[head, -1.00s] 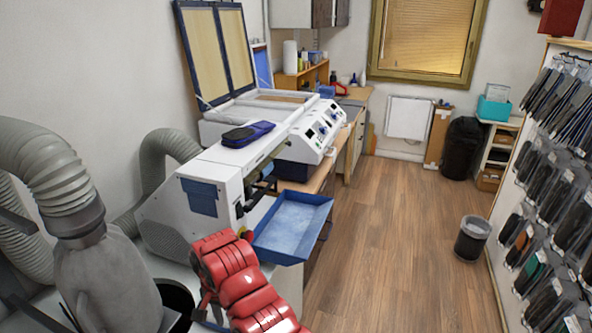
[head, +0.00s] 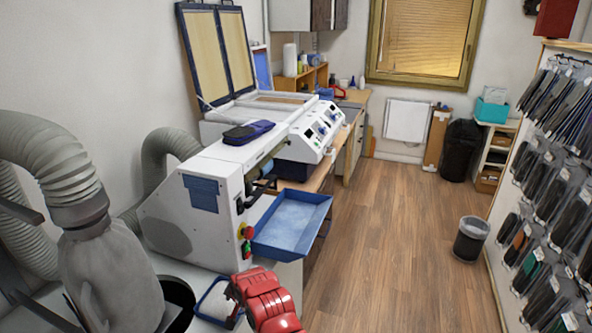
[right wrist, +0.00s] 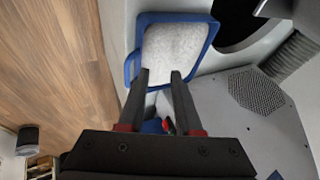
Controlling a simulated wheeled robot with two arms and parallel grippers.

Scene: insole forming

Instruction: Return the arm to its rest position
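My red right arm (head: 268,302) comes in at the bottom centre of the head view, over the floor side of the grey bench; its gripper's fingertips cannot be made out there. In the right wrist view my right gripper (right wrist: 159,74) is open, with its two dark fingers apart and nothing between them. Beyond the fingertips lies a blue-rimmed tray with a pale bottom (right wrist: 172,50), which also shows partly behind the arm in the head view (head: 212,300).
A white machine (head: 160,215) with a blue tray (head: 290,225) at its front stands beyond the arm. Dark blue insoles (head: 248,132) lie on top. A grey hose (head: 62,165) is at left. A bin (head: 470,240) stands on clear wooden floor (head: 390,240) at right.

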